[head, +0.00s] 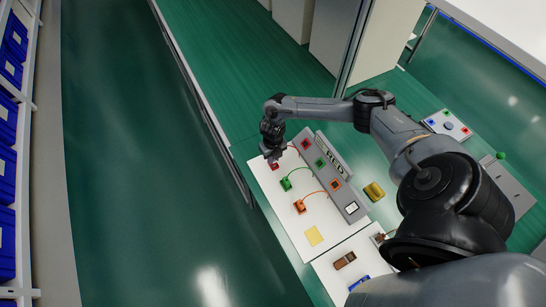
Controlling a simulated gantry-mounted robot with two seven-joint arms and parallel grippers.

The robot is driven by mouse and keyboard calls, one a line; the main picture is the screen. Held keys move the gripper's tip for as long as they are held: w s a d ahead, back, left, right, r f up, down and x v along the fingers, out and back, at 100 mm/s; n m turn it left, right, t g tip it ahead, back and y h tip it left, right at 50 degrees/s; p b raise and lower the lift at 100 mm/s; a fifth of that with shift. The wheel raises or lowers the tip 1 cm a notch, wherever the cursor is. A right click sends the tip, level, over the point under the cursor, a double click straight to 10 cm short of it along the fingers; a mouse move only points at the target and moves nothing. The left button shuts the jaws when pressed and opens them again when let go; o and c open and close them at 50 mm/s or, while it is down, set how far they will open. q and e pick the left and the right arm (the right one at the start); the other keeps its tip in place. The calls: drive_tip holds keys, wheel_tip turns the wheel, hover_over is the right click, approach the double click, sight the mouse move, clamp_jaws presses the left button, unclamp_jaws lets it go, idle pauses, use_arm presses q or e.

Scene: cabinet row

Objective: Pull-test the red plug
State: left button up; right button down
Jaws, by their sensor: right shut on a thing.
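The red plug (275,167) is at the upper left of the white work board (314,222). My right gripper (273,157) points down at it and is shut on it. Whether the plug touches the board I cannot tell. The grey panel (326,176) stands to the right, with a red-marked port (306,144), a green-marked port (320,162) and an orange-marked port (335,184). The green plug (287,184) and the orange plug (299,207) sit on the board, each with a cable arching toward the panel. My left gripper is out of view.
A yellow note (313,236) lies on the board. A yellow object (374,192) is right of the panel. A brown item (344,261) lies near the front. A control box (446,125) with coloured buttons stands at the right. Blue bins (10,70) line the far left.

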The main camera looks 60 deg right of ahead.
drive_tip(key=shift+f, duration=0.2)
idle(0.6)
drive_tip(key=c, duration=1)
unclamp_jaws()
